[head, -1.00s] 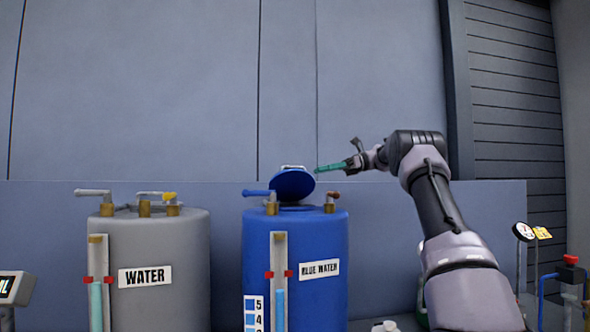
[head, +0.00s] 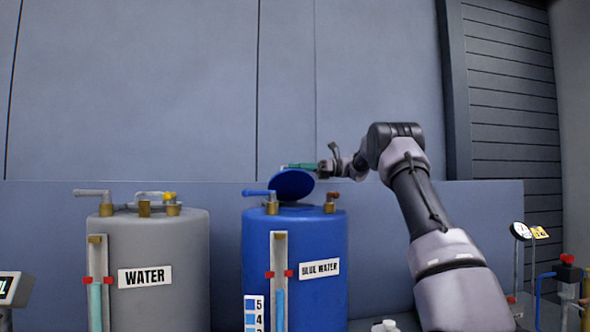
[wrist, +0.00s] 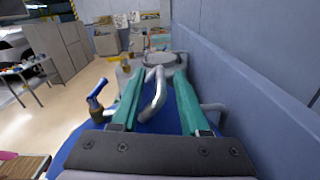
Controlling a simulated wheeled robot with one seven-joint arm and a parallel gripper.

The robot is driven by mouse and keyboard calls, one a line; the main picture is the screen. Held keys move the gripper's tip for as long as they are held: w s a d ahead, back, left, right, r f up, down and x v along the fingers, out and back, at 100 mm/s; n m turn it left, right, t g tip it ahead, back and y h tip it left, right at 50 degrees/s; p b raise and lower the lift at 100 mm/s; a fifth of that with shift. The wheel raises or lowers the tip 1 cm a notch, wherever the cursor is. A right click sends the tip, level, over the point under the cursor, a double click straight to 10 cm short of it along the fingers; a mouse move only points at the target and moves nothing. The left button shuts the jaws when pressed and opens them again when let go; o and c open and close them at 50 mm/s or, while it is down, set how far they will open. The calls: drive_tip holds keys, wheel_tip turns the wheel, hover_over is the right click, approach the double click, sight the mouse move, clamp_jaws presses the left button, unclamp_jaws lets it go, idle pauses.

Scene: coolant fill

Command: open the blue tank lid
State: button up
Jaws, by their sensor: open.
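The blue tank (head: 320,240), labelled BLUE WATER, stands in the middle of the head view. Its round blue lid (head: 292,185) is raised and tilted up above the tank top, its flat face towards the head camera. My gripper (head: 290,166) is at the lid's upper edge, reaching in from the right and partly hidden behind it. In the wrist view my green fingers (wrist: 155,98) are apart, with a bent metal bar (wrist: 154,92), seemingly the lid handle, between them. Whether they touch it I cannot tell. Blue surface (wrist: 160,126) shows beneath them.
A grey WATER tank (head: 160,245) stands left of the blue one. A blue-handled valve (head: 262,194) and a brass fitting (head: 329,206) flank the lid. The wall (wrist: 235,75) runs close along the right in the wrist view. Gauges (head: 521,232) stand at far right.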

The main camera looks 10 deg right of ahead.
drive_tip(key=shift+a, duration=0.1)
clamp_jaws()
drive_tip(key=shift+f, duration=0.2)
idle(1.2)
